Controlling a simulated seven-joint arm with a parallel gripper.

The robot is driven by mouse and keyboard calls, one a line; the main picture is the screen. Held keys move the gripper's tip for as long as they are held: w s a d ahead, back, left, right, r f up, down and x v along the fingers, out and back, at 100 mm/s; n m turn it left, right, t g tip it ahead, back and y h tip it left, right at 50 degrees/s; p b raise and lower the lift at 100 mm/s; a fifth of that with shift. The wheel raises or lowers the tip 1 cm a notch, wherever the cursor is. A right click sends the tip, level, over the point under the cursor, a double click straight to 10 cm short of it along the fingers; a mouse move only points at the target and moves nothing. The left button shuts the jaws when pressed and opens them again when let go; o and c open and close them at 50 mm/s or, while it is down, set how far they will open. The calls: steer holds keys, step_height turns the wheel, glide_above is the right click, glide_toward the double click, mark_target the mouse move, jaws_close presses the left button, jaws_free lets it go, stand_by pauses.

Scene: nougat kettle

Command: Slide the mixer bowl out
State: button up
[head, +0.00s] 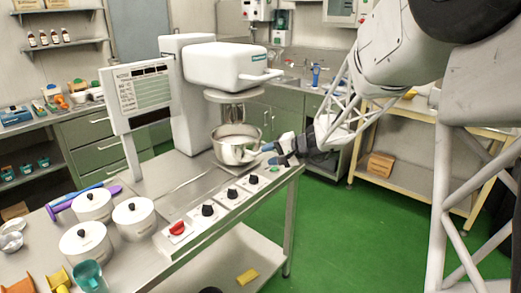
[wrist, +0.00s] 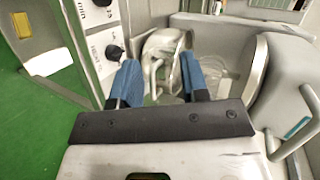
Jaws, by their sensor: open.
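The mixer bowl (head: 232,150) is a shiny steel bowl standing upright on the steel table, below the head of the white mixer (head: 222,64). My gripper (head: 270,154) is at the bowl's right side, at handle height, coming in from the right. In the wrist view the blue fingers of my gripper (wrist: 158,76) are apart. Steel parts of the bowl (wrist: 160,46) show between and just beyond the fingertips. I cannot tell whether either finger touches the bowl or its handle. The fingertips partly hide the bowl's near side.
A control panel with black knobs (head: 208,210) and a red knob (head: 177,229) runs along the table's front edge. White lidded pots (head: 134,218) and a teal cup (head: 89,277) stand at left. A sign (head: 141,92) stands left of the mixer. Green floor is open at right.

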steer(key=w+d+f+m+t, duration=0.2)
steer(key=w+f, duration=0.2)
steer(key=w, duration=0.3)
steer(key=w+d+f+m+t, duration=0.2)
steer(key=w+d+f, duration=0.1)
steer(key=w, duration=0.5)
steer(key=shift+w+f+t, duration=0.3)
steer(key=shift+f+t, duration=0.1)
steer(key=shift+f, duration=0.25)
steer(key=shift+a, duration=0.1)
steer(key=shift+x, duration=3.8)
jaws_close()
